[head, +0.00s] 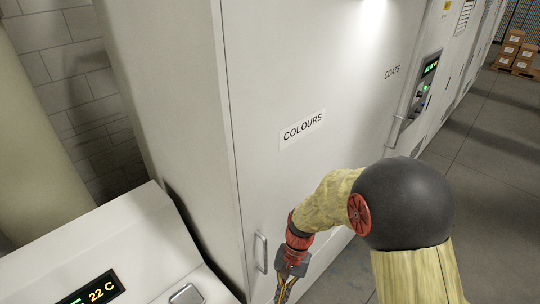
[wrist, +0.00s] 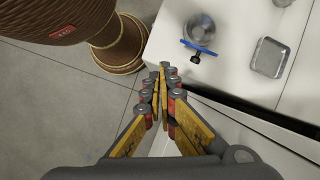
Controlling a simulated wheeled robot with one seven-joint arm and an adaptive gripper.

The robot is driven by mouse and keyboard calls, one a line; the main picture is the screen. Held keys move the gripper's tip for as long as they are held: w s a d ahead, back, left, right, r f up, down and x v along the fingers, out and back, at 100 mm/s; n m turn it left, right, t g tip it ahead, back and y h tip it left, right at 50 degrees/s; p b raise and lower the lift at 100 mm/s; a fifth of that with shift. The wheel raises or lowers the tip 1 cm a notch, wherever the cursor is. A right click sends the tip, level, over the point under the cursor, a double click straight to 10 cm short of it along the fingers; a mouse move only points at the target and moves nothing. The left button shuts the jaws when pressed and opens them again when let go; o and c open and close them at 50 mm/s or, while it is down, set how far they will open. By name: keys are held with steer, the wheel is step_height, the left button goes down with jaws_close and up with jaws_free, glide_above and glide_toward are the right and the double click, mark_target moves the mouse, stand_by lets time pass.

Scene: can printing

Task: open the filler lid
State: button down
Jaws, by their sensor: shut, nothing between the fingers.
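My gripper (head: 283,288) hangs low in front of the grey-white cabinet, at the bottom of the head view. In the wrist view my gripper (wrist: 163,70) has its fingers together with nothing between them. The white machine top (wrist: 237,62) lies just beyond the fingertips, which are apart from the fittings on it. A round clear vessel (wrist: 200,29) with a blue band and a dark knob stands on this top. A rounded square grey metal piece (wrist: 269,59) is to its right; a similar piece (head: 187,294) shows in the head view. I cannot tell which part is the filler lid.
The tall cabinet door marked COLOURS (head: 303,130) has a vertical handle (head: 261,252) just left of my gripper. A display reading 22 C (head: 88,294) sits on the low white machine. Cartons (head: 517,52) stand far right.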

steer(key=s+d+r+n+t+h+b, duration=0.1)
steer(key=s+d+r+n+t+b, duration=0.1)
steer(key=s+d+t+b, duration=0.2)
steer(key=s+d+r+n+t+h+b, duration=0.1)
steer(key=s+d+t+b, duration=0.4)
steer(key=d+b, duration=0.6)
step_height(320, 180, up, 2)
steer(key=s+n+b, duration=0.1)
steer(key=b, duration=0.7)
steer(key=shift+s+r, duration=0.2)
steer(key=shift+s, duration=0.1)
steer(key=c, duration=2.5)
jaws_free()
steer(key=shift+d+f+t+b, duration=0.25)
steer(key=shift+t+b, duration=0.05)
steer(key=shift+b, duration=0.2)
steer(key=shift+c, duration=0.2)
steer(key=shift+o, duration=1.2)
